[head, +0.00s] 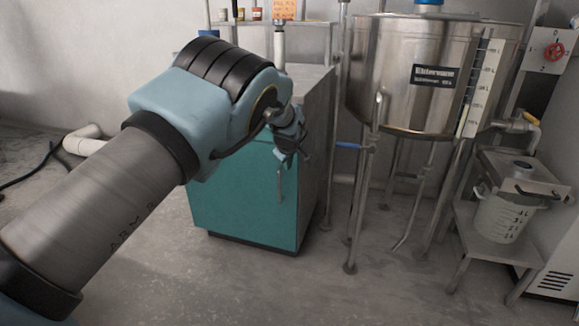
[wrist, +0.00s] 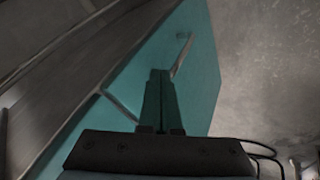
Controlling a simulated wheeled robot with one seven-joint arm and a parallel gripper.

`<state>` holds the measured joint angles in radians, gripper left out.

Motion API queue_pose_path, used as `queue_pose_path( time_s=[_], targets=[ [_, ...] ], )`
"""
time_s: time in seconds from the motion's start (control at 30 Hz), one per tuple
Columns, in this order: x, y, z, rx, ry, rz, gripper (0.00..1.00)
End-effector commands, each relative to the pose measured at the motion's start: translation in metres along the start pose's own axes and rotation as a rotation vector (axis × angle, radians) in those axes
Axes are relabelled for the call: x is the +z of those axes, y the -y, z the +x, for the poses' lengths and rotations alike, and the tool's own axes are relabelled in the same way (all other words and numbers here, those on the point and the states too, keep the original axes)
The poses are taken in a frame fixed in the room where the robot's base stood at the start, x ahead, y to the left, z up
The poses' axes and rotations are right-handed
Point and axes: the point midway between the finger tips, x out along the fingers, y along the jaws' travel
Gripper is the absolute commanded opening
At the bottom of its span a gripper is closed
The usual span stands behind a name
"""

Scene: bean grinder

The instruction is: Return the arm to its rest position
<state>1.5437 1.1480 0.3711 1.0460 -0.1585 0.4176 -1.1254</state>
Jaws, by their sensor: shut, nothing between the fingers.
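My arm reaches from the lower left of the head view, with its light blue elbow in front of a teal cabinet. My gripper (head: 291,158) is small in the head view, in front of the cabinet's teal door (head: 240,205). In the wrist view my gripper (wrist: 160,76) has its two fingers together, with nothing held. The teal door (wrist: 200,60) fills the area behind the fingers. The door's handle (head: 280,185) hangs just below the gripper in the head view, and the handle (wrist: 182,52) also shows beyond the fingertips in the wrist view. Contact with the door cannot be told.
A steel tank (head: 410,80) on legs stands right of the cabinet. A white bucket (head: 503,215) sits on a low steel stand (head: 470,235) at the right. Small jars (head: 240,14) stand on a shelf behind. The concrete floor (head: 300,290) in front is clear.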

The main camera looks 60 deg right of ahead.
Motion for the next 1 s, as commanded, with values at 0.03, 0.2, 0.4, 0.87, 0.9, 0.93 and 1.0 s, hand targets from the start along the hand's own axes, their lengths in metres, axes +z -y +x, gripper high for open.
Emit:
queue_pose_path(
  time_s=[0.03, 0.2, 0.4, 0.87, 0.9, 0.93, 1.0],
  targets=[
    [0.002, -0.004, -0.01, 0.003, 0.001, 0.001, 0.0],
    [0.006, -0.009, -0.039, 0.004, 0.001, 0.001, 0.0],
    [0.011, -0.012, -0.065, 0.002, 0.001, 0.0, 0.0],
    [0.004, -0.006, -0.073, -0.007, 0.0, -0.005, 0.0],
    [-0.005, 0.002, -0.074, -0.016, -0.002, -0.01, 0.0],
    [-0.013, 0.009, -0.075, -0.024, -0.003, -0.013, 0.0],
    [-0.039, 0.033, -0.078, -0.05, -0.005, -0.027, 0.0]
  ],
)
